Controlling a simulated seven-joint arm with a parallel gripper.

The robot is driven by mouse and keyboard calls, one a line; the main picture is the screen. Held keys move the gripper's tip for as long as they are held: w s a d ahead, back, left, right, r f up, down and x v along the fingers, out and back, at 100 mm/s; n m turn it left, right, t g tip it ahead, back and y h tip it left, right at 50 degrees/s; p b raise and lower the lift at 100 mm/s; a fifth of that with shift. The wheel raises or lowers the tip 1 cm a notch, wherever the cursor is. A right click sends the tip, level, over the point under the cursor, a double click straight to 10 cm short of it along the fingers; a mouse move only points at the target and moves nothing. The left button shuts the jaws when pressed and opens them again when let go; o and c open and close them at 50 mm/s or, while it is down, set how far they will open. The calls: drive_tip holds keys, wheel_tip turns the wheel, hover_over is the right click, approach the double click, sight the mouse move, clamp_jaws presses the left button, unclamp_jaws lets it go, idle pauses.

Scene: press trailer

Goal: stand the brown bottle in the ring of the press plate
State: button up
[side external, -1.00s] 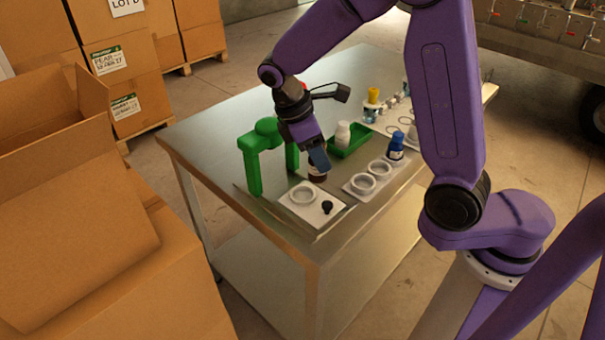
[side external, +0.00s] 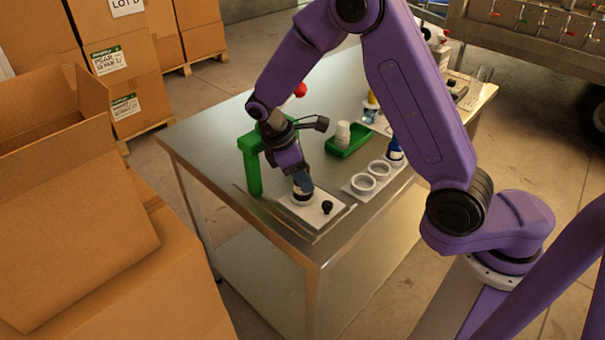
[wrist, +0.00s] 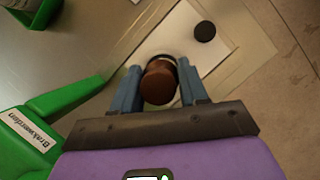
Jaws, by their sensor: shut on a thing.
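The brown bottle (wrist: 158,84) is between the two blue fingers of my gripper (wrist: 160,88) in the wrist view, and the gripper is shut on it. In the side view my gripper (side external: 302,188) points down over the white press plate (side external: 326,217), with the bottle (side external: 302,197) at the plate's ring. The ring is mostly hidden by the bottle and fingers, so I cannot tell whether the bottle's base is fully inside it. The plate (wrist: 185,32) also shows in the wrist view, with its black knob (wrist: 205,31) beside the bottle.
The green press frame (side external: 252,170) stands close to the left of my gripper and also shows in the wrist view (wrist: 60,100). A green tray (side external: 347,149) with a white bottle (side external: 343,133) and a white plate with rings (side external: 366,183) lie to the right, near a blue bottle (side external: 394,150).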

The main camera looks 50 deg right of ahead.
drive_tip(key=shift+f, duration=0.1)
drive_tip(key=o, duration=1.1)
drive_tip(key=shift+o, duration=0.2)
drive_tip(key=v, duration=1.2)
drive_tip(key=shift+a, duration=0.1)
